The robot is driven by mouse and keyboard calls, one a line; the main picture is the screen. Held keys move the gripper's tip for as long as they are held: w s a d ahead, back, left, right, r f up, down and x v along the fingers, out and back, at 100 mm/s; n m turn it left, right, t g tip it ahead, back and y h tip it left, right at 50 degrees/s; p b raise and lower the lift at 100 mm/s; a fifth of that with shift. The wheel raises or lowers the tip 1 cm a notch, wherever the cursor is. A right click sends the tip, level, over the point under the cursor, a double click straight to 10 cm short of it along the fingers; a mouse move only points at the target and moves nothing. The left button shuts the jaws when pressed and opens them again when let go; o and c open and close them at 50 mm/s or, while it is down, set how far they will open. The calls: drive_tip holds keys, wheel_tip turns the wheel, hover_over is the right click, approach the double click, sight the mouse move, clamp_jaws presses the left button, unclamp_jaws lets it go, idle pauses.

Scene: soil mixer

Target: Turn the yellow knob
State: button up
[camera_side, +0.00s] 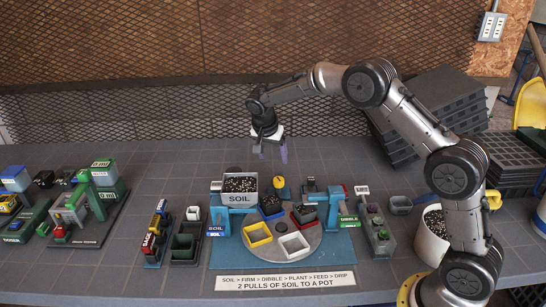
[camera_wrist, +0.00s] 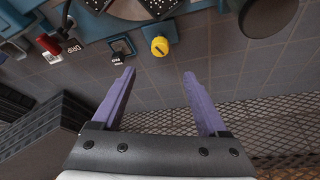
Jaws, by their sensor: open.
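The yellow knob (camera_side: 280,183) stands upright behind the round turntable on the blue mixer station, just right of the soil hopper. It also shows in the wrist view (camera_wrist: 159,46), with a dark slot or mark on its face, mounted on a blue block. My gripper (camera_side: 270,152) is above and behind the knob in the side view, pointing down. In the wrist view its two purple fingers (camera_wrist: 157,76) are spread wide with nothing between them. The knob lies beyond the fingertips, roughly centred between them and apart from them.
The soil hopper (camera_side: 239,190) stands left of the knob. Several pots, including a yellow one (camera_side: 257,234) and a white one (camera_side: 294,245), sit on the turntable (camera_side: 284,262). Tabletop behind is clear.

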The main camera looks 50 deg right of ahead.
drive_tip(key=n+g+y, duration=0.1)
drive_tip(key=n+y, duration=0.3)
drive_tip(key=n, duration=1.8)
hover_over(278, 179)
wheel_tip(278, 179, down, 13)
drive_tip(key=shift+s+f, duration=0.1)
